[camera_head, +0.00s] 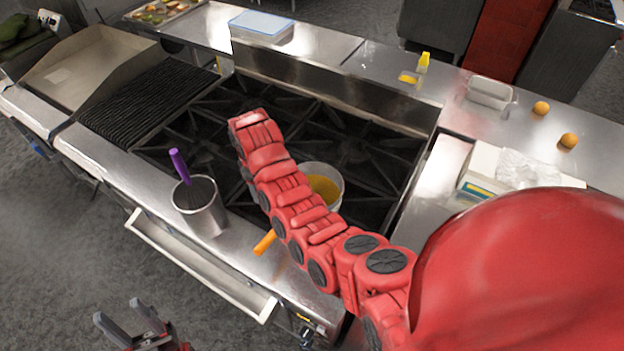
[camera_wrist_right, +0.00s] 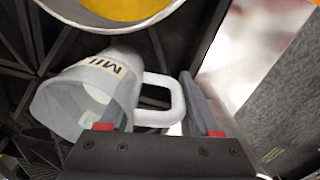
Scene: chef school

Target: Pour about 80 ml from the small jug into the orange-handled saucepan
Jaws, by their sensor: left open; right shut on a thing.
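The orange-handled saucepan (camera_head: 336,200) stands on the cooktop, partly hidden behind my right arm. It holds yellow-orange contents, and its orange handle (camera_head: 264,242) points to the front edge. In the right wrist view its rim (camera_wrist_right: 75,22) crosses the top. The small jug (camera_wrist_right: 88,88) is white-grey with a partly readable "MIL" label. It lies close below the pan in that picture, mouth to the lower left. My right gripper (camera_wrist_right: 155,108) is shut on its handle. The jug's contents and exact tilt cannot be told. In the head view my arm hides jug and right gripper. My left gripper (camera_head: 128,322) is open and empty.
A steel pot (camera_head: 200,207) with a purple-handled utensil stands at the front of the black cooktop (camera_head: 300,125). An open drawer (camera_head: 200,268) juts out below. A yellow bottle (camera_head: 423,62), a clear container (camera_head: 490,93) and two orange fruits (camera_head: 568,140) sit on the back counter.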

